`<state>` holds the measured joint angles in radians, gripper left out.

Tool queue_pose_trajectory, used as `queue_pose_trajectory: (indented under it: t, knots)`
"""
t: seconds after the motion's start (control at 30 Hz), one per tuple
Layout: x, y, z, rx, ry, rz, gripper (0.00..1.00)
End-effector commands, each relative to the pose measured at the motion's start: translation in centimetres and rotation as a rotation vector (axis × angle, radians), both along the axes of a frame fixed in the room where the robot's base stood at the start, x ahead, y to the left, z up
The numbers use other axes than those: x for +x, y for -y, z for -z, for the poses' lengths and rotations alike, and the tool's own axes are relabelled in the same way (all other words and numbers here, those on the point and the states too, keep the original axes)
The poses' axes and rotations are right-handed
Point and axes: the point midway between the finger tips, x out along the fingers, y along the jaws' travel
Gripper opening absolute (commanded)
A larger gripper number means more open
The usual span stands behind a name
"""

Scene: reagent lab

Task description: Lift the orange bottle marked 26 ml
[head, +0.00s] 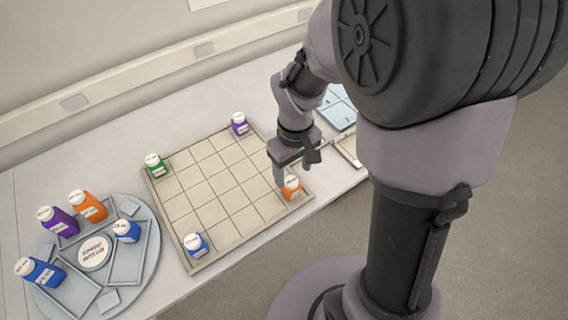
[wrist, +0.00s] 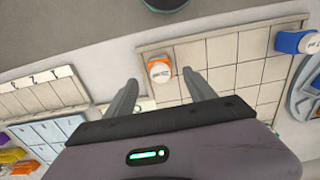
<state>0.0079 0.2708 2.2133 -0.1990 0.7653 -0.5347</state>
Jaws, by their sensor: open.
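An orange bottle (head: 291,187) with a white cap stands at the near right corner of the beige grid board (head: 218,232). The same bottle (wrist: 160,71) shows in the wrist view, with a cap mark too small to read surely. My gripper (head: 296,166) is open and empty just above and behind it. In the wrist view the bottle is a little beyond my gripper's fingertips (wrist: 161,86), roughly centred between their lines and apart from both. A second orange bottle (head: 94,210), larger, stands on the round grey tray (head: 151,270); its volume is unreadable.
Green (head: 155,170), purple (head: 241,128) and blue (head: 198,250) bottles stand at the board's other corners. The round tray also holds a purple bottle (head: 64,226) and two blue ones. A pale blue tray (head: 338,108) lies behind my arm. The board's middle is bare.

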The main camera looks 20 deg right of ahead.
Motion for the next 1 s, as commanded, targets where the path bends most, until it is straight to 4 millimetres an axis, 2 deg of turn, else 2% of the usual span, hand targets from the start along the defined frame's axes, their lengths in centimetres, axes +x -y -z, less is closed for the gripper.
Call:
queue_pose_trajectory:
  t: [0.03,0.27,0.47,0.67,0.77,1.0]
  knots:
    - [-0.1,0.0,1.3,0.000,-0.002,0.000,0.64]
    - [0.1,-0.1,3.5,0.001,-0.001,0.001,0.64]
    - [0.5,-0.2,7.4,0.000,-0.002,0.002,0.64]
    - [0.6,-0.2,7.5,0.000,0.001,0.001,0.64]
    - [0.6,-0.2,7.5,0.000,0.001,0.002,0.48]
    - [0.6,-0.2,7.5,0.000,0.001,0.002,0.01]
